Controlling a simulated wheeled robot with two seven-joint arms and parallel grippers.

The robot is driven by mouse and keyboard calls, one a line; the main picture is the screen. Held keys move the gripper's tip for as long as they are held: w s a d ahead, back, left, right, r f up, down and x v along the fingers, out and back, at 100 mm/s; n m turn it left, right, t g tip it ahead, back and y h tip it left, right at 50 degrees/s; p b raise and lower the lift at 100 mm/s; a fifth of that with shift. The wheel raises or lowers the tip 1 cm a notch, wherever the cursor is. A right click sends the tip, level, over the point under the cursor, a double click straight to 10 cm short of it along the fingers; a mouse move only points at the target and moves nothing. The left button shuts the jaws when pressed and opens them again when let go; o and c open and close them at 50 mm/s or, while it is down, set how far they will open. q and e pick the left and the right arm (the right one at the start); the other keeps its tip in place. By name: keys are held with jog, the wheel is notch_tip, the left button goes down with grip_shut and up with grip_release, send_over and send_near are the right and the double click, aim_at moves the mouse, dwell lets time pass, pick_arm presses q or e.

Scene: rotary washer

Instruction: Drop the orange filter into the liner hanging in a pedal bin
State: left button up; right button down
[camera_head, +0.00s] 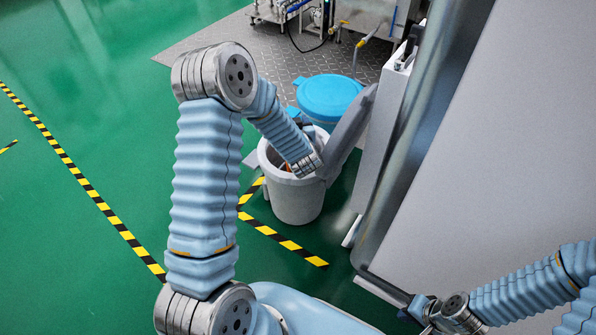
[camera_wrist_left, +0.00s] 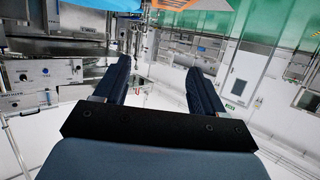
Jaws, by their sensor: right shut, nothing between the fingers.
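The pedal bin (camera_head: 292,203) is a white-grey round bin near the middle of the head view, its grey lid (camera_head: 350,132) raised on the right. My left arm reaches down into its mouth; its gripper is hidden there. A small orange patch, apparently the filter (camera_head: 286,168), shows inside the bin beside my left wrist. In the left wrist view my left gripper (camera_wrist_left: 160,72) has its fingers apart with nothing between them. Orange also shows at that view's top edge (camera_wrist_left: 190,4), beyond the fingertips. The liner is not clearly visible. My right gripper (camera_head: 415,309) is shut and empty at lower right.
A bin with a blue lid (camera_head: 330,98) stands just behind the pedal bin. A large grey-white machine panel (camera_head: 480,170) fills the right side. Yellow-black floor tape (camera_head: 283,240) runs in front of the bin. The green floor at left is clear.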

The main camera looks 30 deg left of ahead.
pick_arm(q)
jog(key=shift+o, duration=0.8)
jog(key=v, duration=1.2)
